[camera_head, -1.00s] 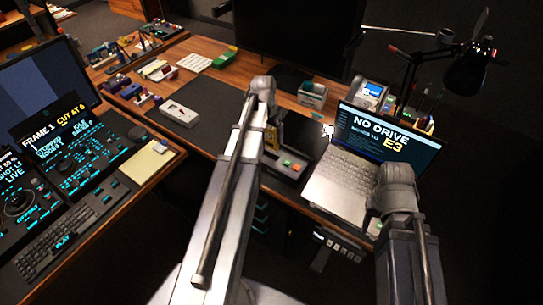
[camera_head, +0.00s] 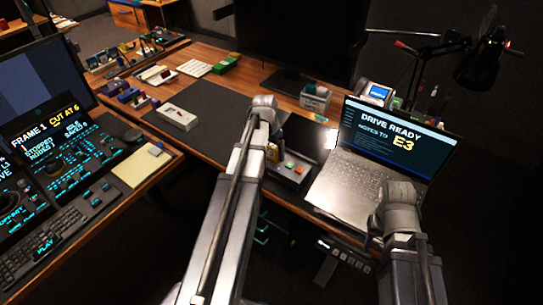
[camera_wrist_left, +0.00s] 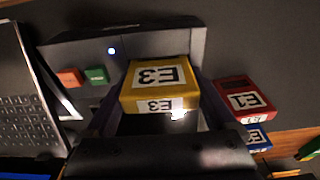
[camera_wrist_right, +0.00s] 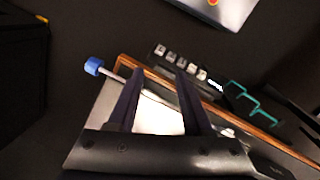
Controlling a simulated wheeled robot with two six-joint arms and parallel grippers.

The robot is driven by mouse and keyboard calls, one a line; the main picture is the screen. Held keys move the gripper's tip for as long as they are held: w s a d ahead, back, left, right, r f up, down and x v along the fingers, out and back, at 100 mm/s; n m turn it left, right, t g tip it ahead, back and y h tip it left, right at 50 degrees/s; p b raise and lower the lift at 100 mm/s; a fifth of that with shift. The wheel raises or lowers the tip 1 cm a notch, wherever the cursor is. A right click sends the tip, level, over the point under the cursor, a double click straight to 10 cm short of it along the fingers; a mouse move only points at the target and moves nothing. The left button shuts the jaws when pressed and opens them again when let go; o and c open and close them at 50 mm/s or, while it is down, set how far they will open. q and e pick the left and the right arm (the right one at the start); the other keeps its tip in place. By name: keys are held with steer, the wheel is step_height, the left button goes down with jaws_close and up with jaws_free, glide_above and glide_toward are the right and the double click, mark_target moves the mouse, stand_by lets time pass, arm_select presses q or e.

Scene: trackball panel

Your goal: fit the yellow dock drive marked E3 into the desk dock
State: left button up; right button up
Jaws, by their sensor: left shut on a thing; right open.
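The yellow drive marked E3 (camera_wrist_left: 158,75) is between the fingers of my left gripper (camera_wrist_left: 160,92), which is shut on it. Its far end meets the grey desk dock (camera_wrist_left: 125,45), where a small blue light is lit. A bit of the drive (camera_head: 272,152) shows in the head view beside the dock (camera_head: 290,171); my arm hides most of it. How deep it sits is hard to tell. The laptop screen (camera_head: 388,135) reads DRIVE READY and E3. My right gripper (camera_wrist_right: 160,75) is open and empty near the desk's front edge.
A red drive marked E1 (camera_wrist_left: 243,98) and a blue drive (camera_wrist_left: 257,137) lie right of my left gripper in its wrist view. Red (camera_wrist_left: 69,78) and green (camera_wrist_left: 96,74) buttons are on the dock. The laptop keyboard (camera_head: 355,185) is close on the right. The dark desk mat (camera_head: 215,110) has free room.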

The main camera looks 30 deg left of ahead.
mark_target(269, 160)
arm_select(q)
steer(key=shift+s+f, duration=0.15)
steer(key=shift+f, duration=0.05)
steer(key=shift+s+d+f+b, duration=0.25)
steer(key=shift+s+b, duration=0.2)
steer(key=shift+b, duration=0.3)
steer(key=o, duration=1.2)
steer(key=shift+s+f, duration=0.1)
steer(key=shift+c, duration=0.2)
steer(key=shift+w+r+p, duration=0.2)
steer(key=shift+r+p, duration=0.35)
steer(key=shift+p, duration=0.2)
step_height(269, 160, up, 12)
steer(key=p, duration=1.2)
steer(key=shift+s+a+f, duration=0.15)
steer(key=shift+s+a, duration=0.2)
steer(key=shift+s, duration=0.1)
